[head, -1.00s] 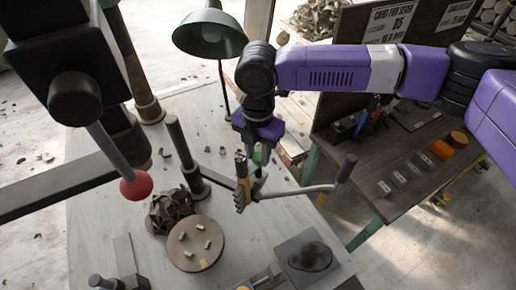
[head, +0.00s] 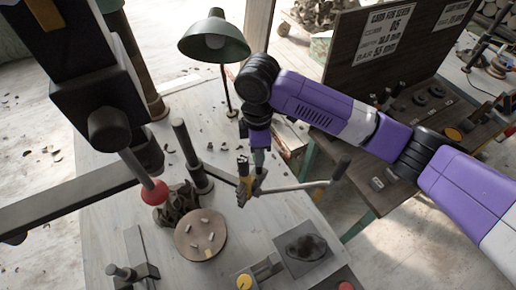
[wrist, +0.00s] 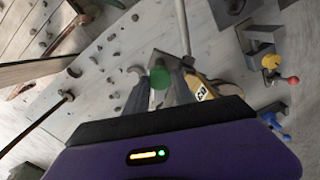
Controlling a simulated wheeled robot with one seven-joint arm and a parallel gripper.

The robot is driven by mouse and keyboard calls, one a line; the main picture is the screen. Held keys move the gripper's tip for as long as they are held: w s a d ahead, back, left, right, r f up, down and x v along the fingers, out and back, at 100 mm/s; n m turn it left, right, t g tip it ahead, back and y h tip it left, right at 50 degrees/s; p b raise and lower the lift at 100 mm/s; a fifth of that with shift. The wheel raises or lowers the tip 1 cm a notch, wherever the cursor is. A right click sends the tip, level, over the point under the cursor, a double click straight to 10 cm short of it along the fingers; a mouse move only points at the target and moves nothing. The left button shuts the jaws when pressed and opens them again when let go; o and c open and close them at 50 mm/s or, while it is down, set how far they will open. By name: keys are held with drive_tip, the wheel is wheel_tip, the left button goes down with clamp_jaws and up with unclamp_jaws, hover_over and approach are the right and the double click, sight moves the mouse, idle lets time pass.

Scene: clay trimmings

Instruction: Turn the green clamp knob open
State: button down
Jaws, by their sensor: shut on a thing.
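The green clamp knob (wrist: 160,78) shows in the wrist view between the two dark fingers of my gripper (wrist: 158,88), which is shut on it. In the head view my gripper (head: 259,160) points down at the clamp from above, and the fingers hide the knob.
A green lamp (head: 214,42) stands behind the gripper. A dark post (head: 187,145), a heap of brown trimmings (head: 178,207) and a round board (head: 200,238) are to the left. A dark side table (head: 350,190) is at right.

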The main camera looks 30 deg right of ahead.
drive_tip(key=shift+m, duration=0.8)
drive_tip(key=shift+d+r, duration=0.1)
drive_tip(key=c, duration=1.1)
unclamp_jaws()
drive_tip(key=shift+o, duration=0.2)
drive_tip(key=shift+r+b, duration=0.35)
drive_tip(key=shift+r, duration=3.5)
